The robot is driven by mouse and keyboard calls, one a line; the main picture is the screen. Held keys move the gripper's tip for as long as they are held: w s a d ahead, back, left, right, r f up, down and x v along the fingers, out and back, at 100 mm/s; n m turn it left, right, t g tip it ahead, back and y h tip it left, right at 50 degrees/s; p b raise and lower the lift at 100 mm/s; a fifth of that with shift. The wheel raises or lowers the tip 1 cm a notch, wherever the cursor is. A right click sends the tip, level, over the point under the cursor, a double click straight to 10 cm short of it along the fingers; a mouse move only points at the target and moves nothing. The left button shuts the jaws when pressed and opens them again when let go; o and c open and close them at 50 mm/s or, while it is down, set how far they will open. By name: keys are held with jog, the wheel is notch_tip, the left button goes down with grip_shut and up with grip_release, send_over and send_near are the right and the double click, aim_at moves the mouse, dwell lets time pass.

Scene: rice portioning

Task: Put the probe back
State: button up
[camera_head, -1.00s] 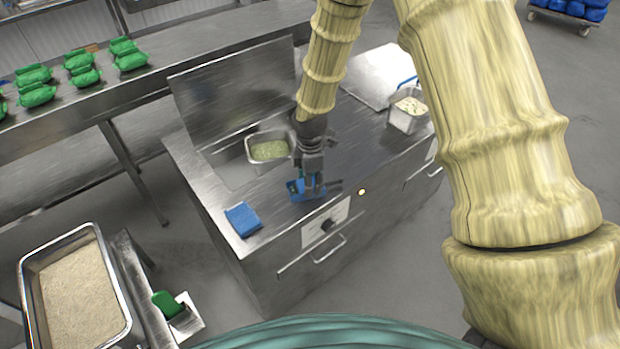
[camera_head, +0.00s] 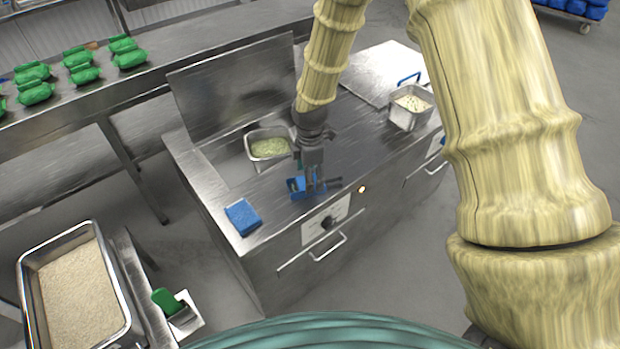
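My gripper (camera_head: 315,188) points down at the front part of the steel counter, beside a small blue holder (camera_head: 297,188). The fingers are small and dark here, and I cannot tell whether they are open or shut on something. A blue piece shows at the fingertips, right beside the holder. A thin dark bar (camera_head: 334,186) lies just right of the fingers. I cannot make out the probe clearly; it may be hidden by the gripper.
A blue sponge-like block (camera_head: 243,217) lies at the counter's front left. A pan of green food (camera_head: 255,134) sits behind my gripper. A steel container (camera_head: 407,121) stands at right. A rice tray (camera_head: 126,318) is at lower left. Green packs (camera_head: 82,74) lie on the back table.

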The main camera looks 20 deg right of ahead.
notch_tip(320, 180, up, 11)
jog(key=b, duration=0.3)
jog(key=shift+f, duration=0.2)
dwell(1.3)
